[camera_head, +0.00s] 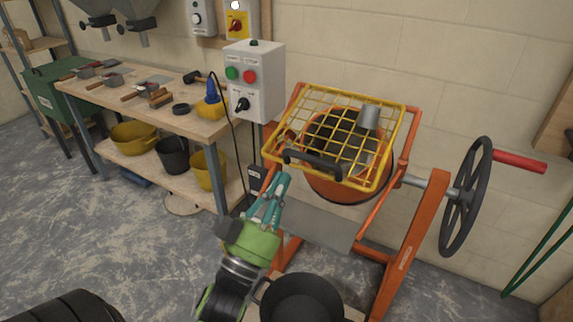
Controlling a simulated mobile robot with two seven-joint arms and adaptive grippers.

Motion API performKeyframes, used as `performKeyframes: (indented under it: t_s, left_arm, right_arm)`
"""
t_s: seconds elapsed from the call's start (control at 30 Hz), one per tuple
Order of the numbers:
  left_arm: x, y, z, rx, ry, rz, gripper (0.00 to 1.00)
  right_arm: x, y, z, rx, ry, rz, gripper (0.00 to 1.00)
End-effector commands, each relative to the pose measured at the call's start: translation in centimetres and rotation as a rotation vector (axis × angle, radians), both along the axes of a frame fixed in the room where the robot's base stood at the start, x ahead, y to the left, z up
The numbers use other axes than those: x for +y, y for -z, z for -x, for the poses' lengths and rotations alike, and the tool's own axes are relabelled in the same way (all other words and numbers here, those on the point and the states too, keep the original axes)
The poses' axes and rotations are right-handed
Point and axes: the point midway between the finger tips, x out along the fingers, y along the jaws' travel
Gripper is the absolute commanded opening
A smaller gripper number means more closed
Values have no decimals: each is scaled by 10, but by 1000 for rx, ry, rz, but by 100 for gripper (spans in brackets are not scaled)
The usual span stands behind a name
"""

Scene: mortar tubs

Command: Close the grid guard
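The yellow grid guard (328,98) spans the mouth of the orange mixer drum (345,188), whose dark inside shows between the bars. The guard's frame is tilted in the view; I cannot tell whether its near edge rests on the machine. A black handle (313,164) sits on its near side. A grey cylinder (369,117) shows at the guard's right part. My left gripper (282,180), with teal fingers, is just below and left of the handle, seemingly apart from it. Its fingers look close together, but the finger gap is unclear. My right gripper is out of view.
A control box (254,80) with green and red buttons stands behind left of the mixer. A black handwheel (465,197) with a red grip is at right. A black bucket (300,299) stands in front. A tool-covered workbench (150,111) is at left.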

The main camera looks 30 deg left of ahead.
Motion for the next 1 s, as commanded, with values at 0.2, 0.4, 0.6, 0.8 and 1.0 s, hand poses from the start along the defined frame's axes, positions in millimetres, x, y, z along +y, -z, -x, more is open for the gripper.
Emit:
performKeyframes:
  t_s: [0.2,0.4,0.6,0.8,1.0]
  left_arm:
    - [2,-30,-38,-7,2,-1,0]
    - [4,-51,-74,-6,1,-1,0]
    - [5,-17,-80,0,-1,3,0]
    - [5,-7,-82,-3,0,0,0]
    - [5,-7,-82,-4,0,0,0]
  right_arm:
    - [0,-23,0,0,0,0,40]
    - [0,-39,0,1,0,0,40]
    - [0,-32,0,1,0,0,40]
    - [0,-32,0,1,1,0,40]
    - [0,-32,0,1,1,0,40]
